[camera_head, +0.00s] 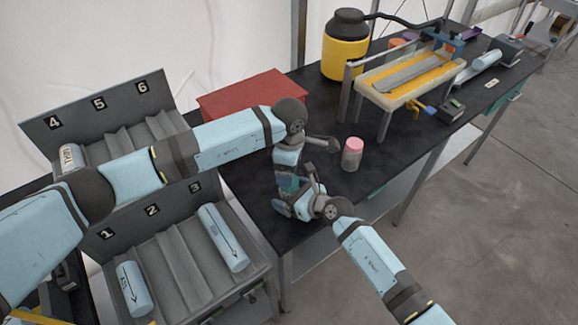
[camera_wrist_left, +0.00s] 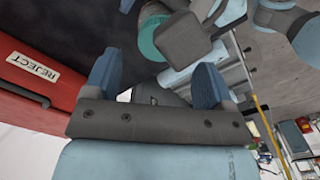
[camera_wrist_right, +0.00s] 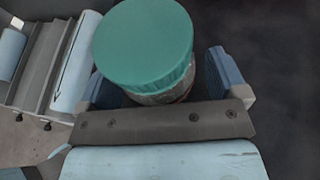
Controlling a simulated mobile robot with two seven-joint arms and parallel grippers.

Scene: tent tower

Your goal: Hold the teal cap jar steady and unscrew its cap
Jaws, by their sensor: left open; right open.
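The teal cap jar (camera_wrist_right: 146,45) stands between the spread fingers of my right gripper (camera_wrist_right: 158,75) in the right wrist view. Its round teal cap is on top and a strip of its body shows below. My right gripper is open; contact with the jar cannot be told. In the left wrist view the teal cap (camera_wrist_left: 152,38) shows beyond the open, empty fingers of my left gripper (camera_wrist_left: 156,74), partly behind a dark grey part. In the head view, both grippers meet over the table and mostly hide the jar (camera_head: 287,184).
A pink-capped jar (camera_head: 352,155) stands to the right of the grippers on the black table (camera_head: 330,110). A red bin (camera_head: 250,95), labelled REJECT in the left wrist view, lies behind. A yellow container (camera_head: 345,58) and a rig (camera_head: 400,80) stand farther back. A numbered rack (camera_head: 165,225) is at left.

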